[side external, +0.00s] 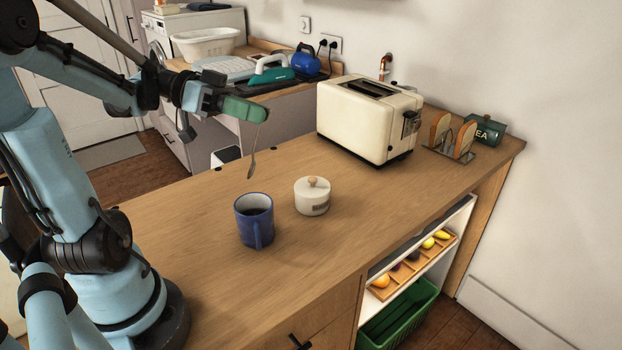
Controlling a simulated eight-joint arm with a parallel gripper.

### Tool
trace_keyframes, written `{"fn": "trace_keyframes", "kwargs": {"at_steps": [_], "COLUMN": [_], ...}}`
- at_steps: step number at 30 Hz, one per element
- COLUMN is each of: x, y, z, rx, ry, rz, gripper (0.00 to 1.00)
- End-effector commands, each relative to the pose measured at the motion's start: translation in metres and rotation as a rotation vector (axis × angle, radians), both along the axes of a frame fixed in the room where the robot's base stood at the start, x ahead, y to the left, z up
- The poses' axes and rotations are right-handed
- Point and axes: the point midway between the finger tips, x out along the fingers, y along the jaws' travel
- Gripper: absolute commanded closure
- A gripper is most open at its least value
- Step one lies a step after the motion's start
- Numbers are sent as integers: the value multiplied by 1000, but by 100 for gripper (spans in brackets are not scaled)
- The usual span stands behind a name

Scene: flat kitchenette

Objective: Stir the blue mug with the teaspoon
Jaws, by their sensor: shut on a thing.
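The blue mug (254,222) stands upright on the wooden counter, with dark contents inside and its handle toward the camera. My gripper (262,112) is above and behind the mug, its green fingers shut on the teaspoon (252,165). The teaspoon hangs down nearly vertical with its bowl at the bottom. In the picture the bowl is above the mug's rim, and the spoon appears outside the mug. The depth between spoon and mug is hard to tell from this one view. The top of the spoon's handle is hidden by the fingers.
A white lidded pot (312,197) stands close to the right of the mug. A cream toaster (369,120), a rack with toast (452,140) and a green tea tin (485,130) stand farther back right. The counter front (215,285) is clear.

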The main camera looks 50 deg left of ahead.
Motion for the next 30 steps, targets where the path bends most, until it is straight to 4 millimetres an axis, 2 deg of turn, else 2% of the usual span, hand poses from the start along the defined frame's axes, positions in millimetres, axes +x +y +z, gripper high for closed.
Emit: {"fn": "trace_keyframes", "kwargs": {"at_steps": [23, 30], "x": [35, 27], "y": [-1, -1], "z": [-45, -61], "rx": [1, 1], "ry": [2, 2], "rz": [0, 0], "gripper": [100, 100]}}
